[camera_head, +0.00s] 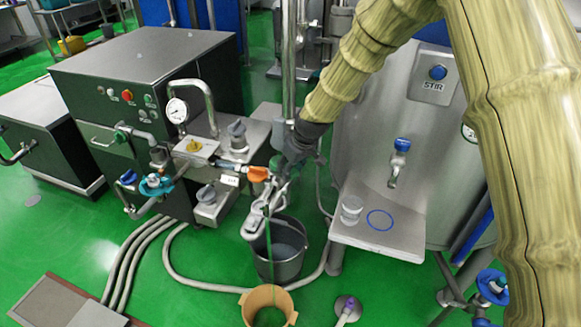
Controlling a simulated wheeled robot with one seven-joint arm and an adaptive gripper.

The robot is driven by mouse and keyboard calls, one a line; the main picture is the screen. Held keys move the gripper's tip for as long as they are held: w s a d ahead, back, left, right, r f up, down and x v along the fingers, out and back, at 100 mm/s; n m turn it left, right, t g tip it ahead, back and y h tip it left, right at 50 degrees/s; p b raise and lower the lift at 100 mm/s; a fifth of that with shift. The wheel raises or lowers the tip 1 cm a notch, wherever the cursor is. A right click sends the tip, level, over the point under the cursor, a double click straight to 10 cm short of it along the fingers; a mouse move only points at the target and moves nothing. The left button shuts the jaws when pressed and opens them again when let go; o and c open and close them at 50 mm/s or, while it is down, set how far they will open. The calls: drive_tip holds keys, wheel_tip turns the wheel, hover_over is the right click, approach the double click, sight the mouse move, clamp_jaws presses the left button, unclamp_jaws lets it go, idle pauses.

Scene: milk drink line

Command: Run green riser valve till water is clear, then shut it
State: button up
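My gripper (262,215) hangs in front of the vertical steel riser pipe (291,60), pointing down and left. A green part (276,163), possibly the green riser valve, shows just left of my wrist and is mostly hidden by it. I cannot tell whether the gripper touches it, or whether the fingers are open or shut. A thin green strip runs down below the fingers, across a dark grey bucket (286,268); I cannot tell what it is. No clear water flow shows. A tan bucket (247,309) stands in front of the grey one.
An orange-handled valve (258,174) is just left of my gripper. A steel cabinet (150,75) with a gauge (177,111) and blue and green valves stands left. A shelf (350,235) with a glass and blue-handled tap (401,146) is right. Hoses (190,284) cross the floor.

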drive_tip(key=shift+o, duration=1.4)
drive_tip(key=v, duration=1.2)
